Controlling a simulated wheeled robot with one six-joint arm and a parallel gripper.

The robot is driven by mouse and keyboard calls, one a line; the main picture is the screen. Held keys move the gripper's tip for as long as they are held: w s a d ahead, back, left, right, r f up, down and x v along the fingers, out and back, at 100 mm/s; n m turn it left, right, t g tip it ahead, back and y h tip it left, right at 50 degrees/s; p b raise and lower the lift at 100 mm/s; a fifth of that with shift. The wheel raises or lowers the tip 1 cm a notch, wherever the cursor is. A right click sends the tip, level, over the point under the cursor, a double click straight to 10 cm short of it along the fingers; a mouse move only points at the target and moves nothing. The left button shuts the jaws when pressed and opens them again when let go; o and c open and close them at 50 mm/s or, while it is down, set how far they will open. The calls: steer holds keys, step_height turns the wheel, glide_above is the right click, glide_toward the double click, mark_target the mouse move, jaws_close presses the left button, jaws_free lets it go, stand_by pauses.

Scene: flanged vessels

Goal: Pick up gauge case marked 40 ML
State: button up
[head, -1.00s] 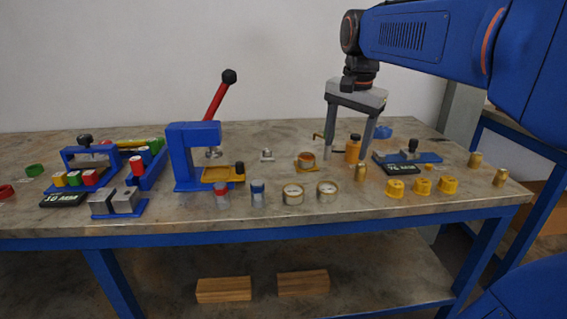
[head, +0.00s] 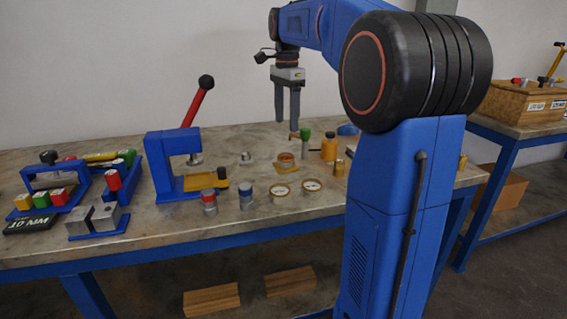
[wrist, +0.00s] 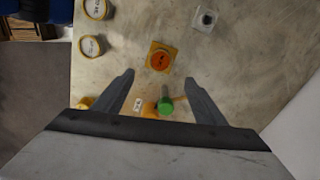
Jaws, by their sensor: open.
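Two round brass-rimmed cases with pale faces stand near the front of the bench, a left one (head: 280,191) and a right one (head: 311,187). They also show at the upper left of the wrist view, one at the edge (wrist: 96,9) and one below it (wrist: 91,46). Their markings are too small to read. A third round case with an orange face (wrist: 160,58) sits on a square yellow plate; it shows in the head view (head: 286,159). My gripper (head: 287,126) is open and empty above the bench, fingers pointing down. In the wrist view its fingertips (wrist: 160,78) are either side of the yellow plate's near edge.
A green-topped tool (head: 305,136) and an orange bottle (head: 328,148) stand close to the gripper. A blue press with a red lever (head: 175,160) and two small cylinders stand left. My arm hides the bench's right part. A wooden box (head: 525,103) sits on another bench.

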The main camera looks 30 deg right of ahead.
mark_target(286, 157)
step_height(286, 157, down, 13)
steer(key=shift+w+f, duration=0.1)
stand_by(0.6)
steer(key=c, duration=1.3)
